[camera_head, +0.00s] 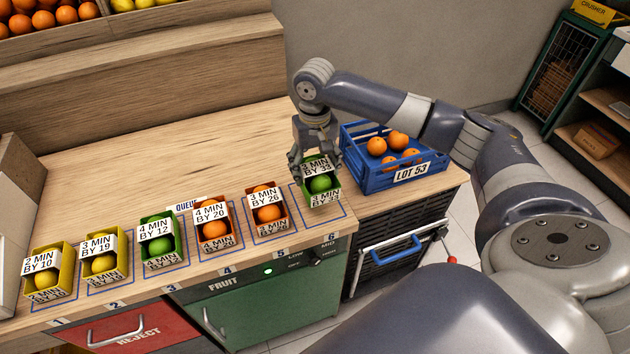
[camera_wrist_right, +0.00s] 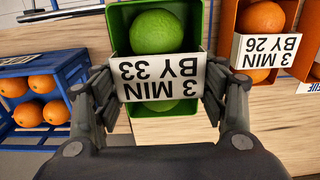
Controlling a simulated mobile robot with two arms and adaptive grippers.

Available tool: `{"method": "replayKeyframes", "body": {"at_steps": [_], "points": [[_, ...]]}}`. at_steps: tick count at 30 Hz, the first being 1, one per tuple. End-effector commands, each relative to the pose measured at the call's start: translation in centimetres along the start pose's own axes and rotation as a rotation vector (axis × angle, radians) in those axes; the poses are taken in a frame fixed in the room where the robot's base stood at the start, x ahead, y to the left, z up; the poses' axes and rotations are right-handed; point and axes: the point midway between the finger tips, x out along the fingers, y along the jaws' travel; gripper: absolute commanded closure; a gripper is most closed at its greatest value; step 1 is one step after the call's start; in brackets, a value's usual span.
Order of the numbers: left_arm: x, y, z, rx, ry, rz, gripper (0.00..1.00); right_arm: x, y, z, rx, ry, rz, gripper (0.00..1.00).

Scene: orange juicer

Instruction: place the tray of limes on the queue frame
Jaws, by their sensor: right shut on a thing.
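A green tray of limes (camera_head: 322,199) with a white card reading "3 MIN BY 33" is at the right end of the row, at the blue-outlined queue frame (camera_head: 343,213) in place 6. My right gripper (camera_head: 316,158) is shut on it from above; I cannot tell whether its base touches the counter. In the right wrist view, the tray (camera_wrist_right: 205,30) sits between the two fingers of the right gripper (camera_wrist_right: 160,90), its card facing the camera and one lime (camera_wrist_right: 156,30) plain above the card. My left gripper is out of view.
Orange tray (camera_head: 268,214), another orange tray (camera_head: 213,230), green lime tray (camera_head: 161,246) and two yellow trays (camera_head: 104,262) fill the places to the left. A blue crate of oranges (camera_head: 370,181) stands close right. Bare counter (camera_head: 150,150) lies behind the row.

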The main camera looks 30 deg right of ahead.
Motion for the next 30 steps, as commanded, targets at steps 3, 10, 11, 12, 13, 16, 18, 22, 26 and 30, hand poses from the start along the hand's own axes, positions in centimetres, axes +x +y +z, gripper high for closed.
{"method": "replayKeyframes", "body": {"at_steps": [3,10,11,12,13,16,18,22,26,30], "points": [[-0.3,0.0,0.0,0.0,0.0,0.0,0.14,1.2,0.0,0.0,0.0,0.0,0.0,0.62],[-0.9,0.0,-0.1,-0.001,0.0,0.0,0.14,4.7,-0.1,0.0,0.0,0.0,-0.001,0.62],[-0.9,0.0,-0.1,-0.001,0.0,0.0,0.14,4.9,-0.1,0.0,0.0,0.001,-0.001,0.62],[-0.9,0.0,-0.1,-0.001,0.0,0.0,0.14,5.1,-0.1,0.0,-0.001,0.002,-0.001,0.62],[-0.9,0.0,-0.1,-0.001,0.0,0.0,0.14,5.2,-0.1,0.0,-0.001,0.002,-0.001,0.62],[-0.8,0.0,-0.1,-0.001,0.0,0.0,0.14,5.3,-0.1,0.0,-0.001,0.003,-0.001,0.62],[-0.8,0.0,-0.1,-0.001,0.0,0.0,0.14,5.2,-0.1,0.0,-0.001,0.003,-0.001,0.62],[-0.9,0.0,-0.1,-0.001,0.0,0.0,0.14,5.4,-0.1,0.0,-0.001,0.002,-0.001,0.62],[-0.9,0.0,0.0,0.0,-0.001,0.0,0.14,5.5,-0.1,0.0,-0.001,0.002,0.0,0.16],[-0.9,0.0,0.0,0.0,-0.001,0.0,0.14,5.5,-0.1,0.0,-0.001,0.002,0.0,0.14]]}}
